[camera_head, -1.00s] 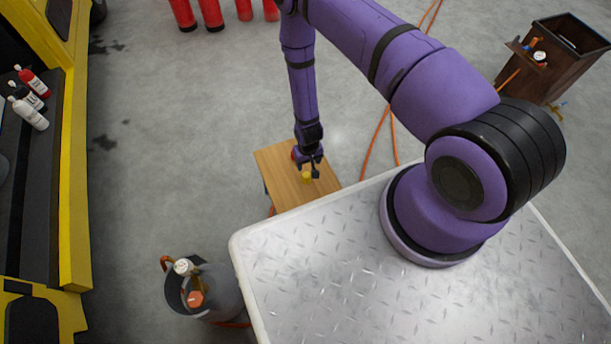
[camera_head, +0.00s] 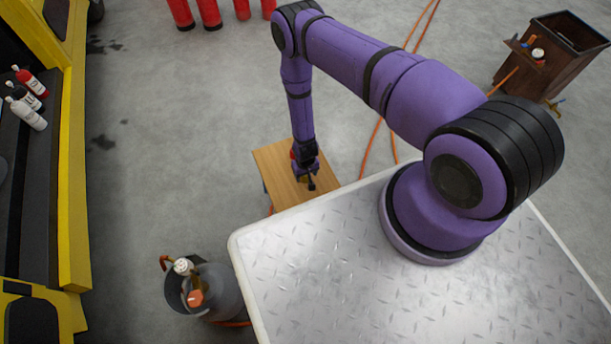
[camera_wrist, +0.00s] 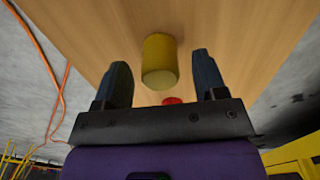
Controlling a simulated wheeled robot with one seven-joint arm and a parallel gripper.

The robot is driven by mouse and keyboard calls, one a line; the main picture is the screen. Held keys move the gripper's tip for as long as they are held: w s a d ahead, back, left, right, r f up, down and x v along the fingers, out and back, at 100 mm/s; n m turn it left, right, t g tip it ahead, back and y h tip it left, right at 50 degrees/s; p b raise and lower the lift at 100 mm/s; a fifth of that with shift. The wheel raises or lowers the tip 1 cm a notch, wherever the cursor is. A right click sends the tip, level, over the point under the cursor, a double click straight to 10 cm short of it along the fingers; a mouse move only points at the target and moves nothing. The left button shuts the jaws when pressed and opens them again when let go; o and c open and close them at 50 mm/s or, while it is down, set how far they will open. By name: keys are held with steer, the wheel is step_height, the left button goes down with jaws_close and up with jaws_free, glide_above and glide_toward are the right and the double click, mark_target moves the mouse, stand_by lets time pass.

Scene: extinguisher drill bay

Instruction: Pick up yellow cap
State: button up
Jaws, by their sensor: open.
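The yellow cap (camera_wrist: 159,62) is a short cylinder on the small wooden table, seen in the wrist view between and just beyond my fingers. My gripper (camera_wrist: 160,80) is open, with one dark finger on each side of the cap and a visible gap to each. In the head view my gripper (camera_head: 310,184) is low over the wooden table (camera_head: 275,160), and it hides the cap there.
A small red thing (camera_wrist: 172,100) shows between my fingers, nearer the palm than the cap. A grey bin (camera_head: 218,290) stands left of my base. Orange hoses (camera_head: 372,145) run along the floor. A brown box (camera_head: 545,65) stands at the far right.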

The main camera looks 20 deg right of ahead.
steer(key=shift+f, duration=0.25)
steer(key=shift+c, duration=0.4)
steer(key=c, duration=1)
steer(key=shift+r, duration=0.1)
